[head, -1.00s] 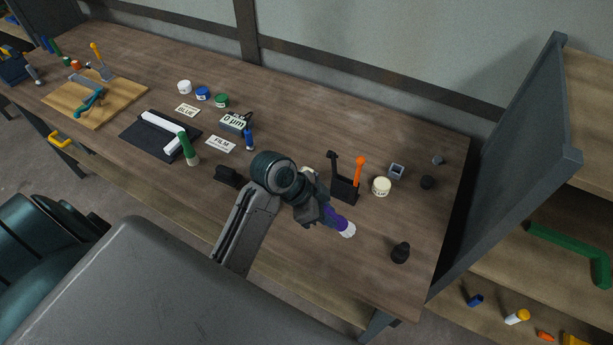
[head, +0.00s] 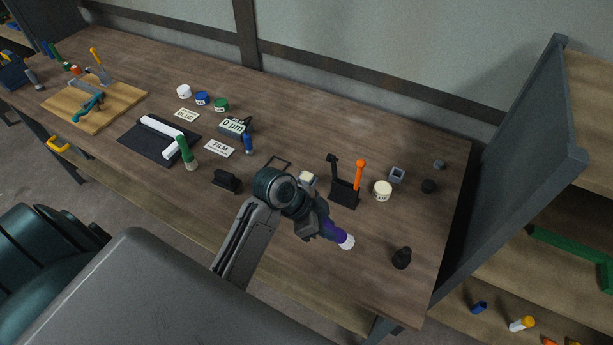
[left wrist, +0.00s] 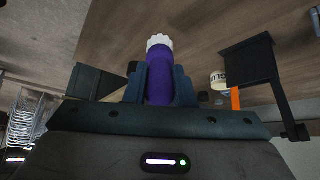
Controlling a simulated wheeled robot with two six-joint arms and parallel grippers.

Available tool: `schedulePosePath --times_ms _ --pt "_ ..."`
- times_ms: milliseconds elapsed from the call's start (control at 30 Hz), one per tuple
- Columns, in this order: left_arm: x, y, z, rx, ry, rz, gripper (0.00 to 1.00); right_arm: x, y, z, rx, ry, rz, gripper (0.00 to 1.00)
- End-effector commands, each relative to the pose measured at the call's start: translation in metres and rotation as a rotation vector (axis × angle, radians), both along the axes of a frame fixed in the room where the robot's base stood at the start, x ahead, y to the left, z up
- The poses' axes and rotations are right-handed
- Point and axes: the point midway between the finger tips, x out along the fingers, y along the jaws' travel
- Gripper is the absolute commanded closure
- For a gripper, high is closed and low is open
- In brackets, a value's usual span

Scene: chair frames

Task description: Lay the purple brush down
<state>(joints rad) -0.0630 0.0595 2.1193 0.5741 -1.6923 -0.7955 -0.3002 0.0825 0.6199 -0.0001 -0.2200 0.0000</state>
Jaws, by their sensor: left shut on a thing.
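The purple brush (head: 334,231) has a purple handle and a white end that points to the lower right in the head view. My left gripper (head: 318,222) is shut on it above the workbench's right half (head: 300,248). In the left wrist view the purple brush (left wrist: 159,72) stands between the two fingers of my left gripper (left wrist: 160,85), white end outward. I cannot tell whether the brush touches the bench. My right gripper is not in view.
A cream jar (head: 382,190), a grey square cup (head: 397,174) and a black knob-like piece (head: 402,257) stand farther right. Bare wood lies around the brush.

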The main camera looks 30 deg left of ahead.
Motion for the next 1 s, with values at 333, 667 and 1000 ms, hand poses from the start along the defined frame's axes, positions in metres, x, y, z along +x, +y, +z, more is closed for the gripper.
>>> schedulePosePath --times_ms 333,667,1000 --pt "0.0 0.0 -0.011 0.0 0.0 0.001 1.0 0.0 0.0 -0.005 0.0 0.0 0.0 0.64" --pt "0.0 0.0 -0.021 0.0 0.0 0.0 1.0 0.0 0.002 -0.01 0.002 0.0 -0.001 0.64" --pt "0.0 0.0 -0.022 -0.001 -0.001 0.0 0.52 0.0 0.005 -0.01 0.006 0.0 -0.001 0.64"
